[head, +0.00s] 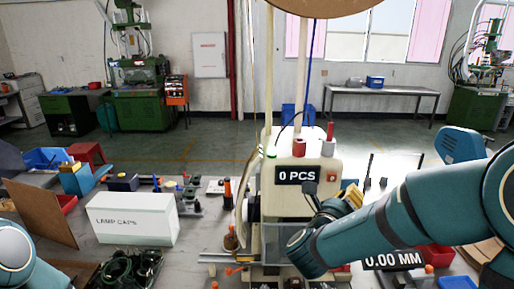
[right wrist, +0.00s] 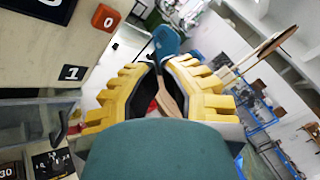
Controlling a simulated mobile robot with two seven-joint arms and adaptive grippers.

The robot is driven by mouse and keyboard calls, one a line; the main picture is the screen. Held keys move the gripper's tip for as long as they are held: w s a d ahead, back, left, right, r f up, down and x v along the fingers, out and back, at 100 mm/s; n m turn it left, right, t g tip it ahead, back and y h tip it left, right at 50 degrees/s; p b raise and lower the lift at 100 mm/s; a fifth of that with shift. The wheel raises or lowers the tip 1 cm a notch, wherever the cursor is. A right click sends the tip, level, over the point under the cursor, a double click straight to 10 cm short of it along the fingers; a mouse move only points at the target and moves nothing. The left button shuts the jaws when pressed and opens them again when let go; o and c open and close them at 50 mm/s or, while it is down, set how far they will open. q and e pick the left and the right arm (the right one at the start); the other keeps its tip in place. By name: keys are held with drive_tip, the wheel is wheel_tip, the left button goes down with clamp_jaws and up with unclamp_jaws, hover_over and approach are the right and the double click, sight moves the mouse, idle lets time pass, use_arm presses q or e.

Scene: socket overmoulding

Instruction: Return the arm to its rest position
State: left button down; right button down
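My right arm (head: 400,215) reaches in from the right across the front of the cream moulding machine (head: 300,175). My right gripper (head: 348,197) is beside the machine's right side, partly hidden by my own wrist. In the right wrist view its two yellow ribbed fingers (right wrist: 163,85) stand apart, with a gap between the dark pads. No held part can be made out; a brown surface shows through the gap. Part of my left arm (head: 22,262) shows at the lower left; its gripper is out of view.
A white lamp caps box (head: 133,218) and a brown board (head: 40,212) stand at left. Dark coiled parts (head: 130,268) lie in front. The machine carries a "0 PCS" display (head: 297,175). A blue rounded thing (head: 460,145) and a red bin (head: 436,257) are at right.

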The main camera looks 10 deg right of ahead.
drive_tip(key=s+a+f+m+g+y, duration=0.2)
drive_tip(key=s+f+m+g+y, duration=0.15)
drive_tip(key=f, duration=0.55)
drive_tip(key=s+a+f+m+g+y, duration=0.2)
drive_tip(key=s+f+m+g, duration=0.15)
drive_tip(key=f, duration=0.55)
drive_tip(key=s+a+f+m+g+y, duration=0.3)
drive_tip(key=s+f+g, duration=0.1)
drive_tip(key=f, duration=0.6)
drive_tip(key=s+a+f+m+g+y, duration=0.1)
drive_tip(key=s+a+f+m+y, duration=0.25)
drive_tip(key=a+m, duration=0.25)
drive_tip(key=s+a+f+m+g+y, duration=0.2)
drive_tip(key=s+a+f+m+y, duration=0.15)
drive_tip(key=a+f+m, duration=0.2)
drive_tip(key=w+a+f+m+t+y, duration=0.3)
drive_tip(key=w+a+f+m+t, duration=0.1)
drive_tip(key=m, duration=1.2)
drive_tip(key=shift+f+b, duration=0.35)
drive_tip(key=shift+b, duration=0.05)
drive_tip(key=shift+m, duration=0.25)
